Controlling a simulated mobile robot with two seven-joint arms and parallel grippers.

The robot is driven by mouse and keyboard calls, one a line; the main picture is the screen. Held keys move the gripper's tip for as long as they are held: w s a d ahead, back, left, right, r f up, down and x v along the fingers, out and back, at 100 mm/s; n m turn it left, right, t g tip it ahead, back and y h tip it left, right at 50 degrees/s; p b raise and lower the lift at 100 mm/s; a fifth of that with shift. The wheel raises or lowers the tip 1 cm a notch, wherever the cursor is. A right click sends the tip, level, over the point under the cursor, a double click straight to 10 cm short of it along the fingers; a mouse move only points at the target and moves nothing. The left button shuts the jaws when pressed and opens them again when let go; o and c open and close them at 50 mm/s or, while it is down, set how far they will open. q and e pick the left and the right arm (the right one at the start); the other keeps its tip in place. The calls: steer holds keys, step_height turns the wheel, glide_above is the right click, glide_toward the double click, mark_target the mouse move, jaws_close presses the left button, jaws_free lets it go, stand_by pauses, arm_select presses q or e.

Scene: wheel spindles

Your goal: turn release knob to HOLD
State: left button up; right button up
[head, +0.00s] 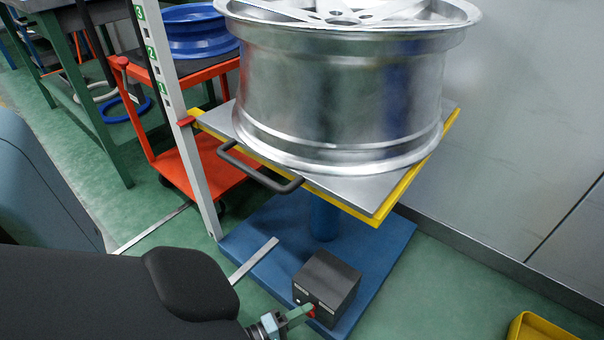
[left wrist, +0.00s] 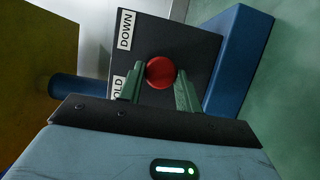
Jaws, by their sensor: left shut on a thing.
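The release knob (left wrist: 160,72) is red and round and sits on the face of a dark box (head: 328,284) on the blue base of the lift stand. In the left wrist view the box carries a DOWN label (left wrist: 126,30) and a label partly covered by a finger, reading "OLD". My left gripper (head: 305,313) has its green fingers on either side of the knob, shut on it. Its fingers also show in the left wrist view (left wrist: 160,88). The knob's pointer is not visible, so its setting cannot be told. My right gripper is not in view.
A large silver wheel (head: 340,95) rests on the yellow-edged lift platform (head: 408,185) above the box. A black handle (head: 260,172) juts out from the platform. A red cart (head: 190,165) stands behind at left, and a yellow bin (head: 540,328) lies at bottom right.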

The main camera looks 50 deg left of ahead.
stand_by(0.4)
arm_select(q)
steer(key=o, duration=0.9)
steer(key=shift+o, duration=0.2)
steer(key=shift+s, duration=0.1)
steer(key=s+a+p, duration=0.1)
steer(key=s, duration=0.6)
steer(key=shift+s, duration=0.25)
steer(key=shift+a, duration=0.1)
